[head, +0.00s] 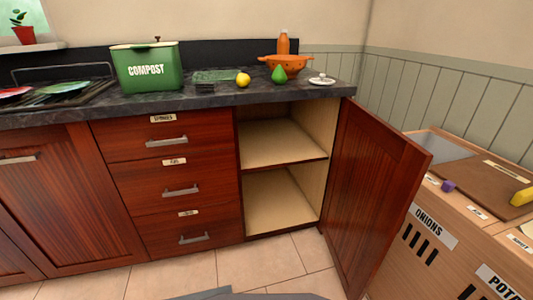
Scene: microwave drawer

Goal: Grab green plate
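A green plate (64,87) lies on a dark wire rack (92,90) at the left end of the counter. It is small in the head view and looks flat or slightly tilted; I cannot tell which. A red plate (12,92) is on the same rack to its left, cut off by the picture's edge. Neither of my grippers is in view.
A green compost bin (147,70) stands on the counter right of the rack. Beyond it are a lemon (243,79), a green fruit (279,74) and an orange colander (287,64). A cabinet door (367,180) stands open over empty shelves (280,143).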

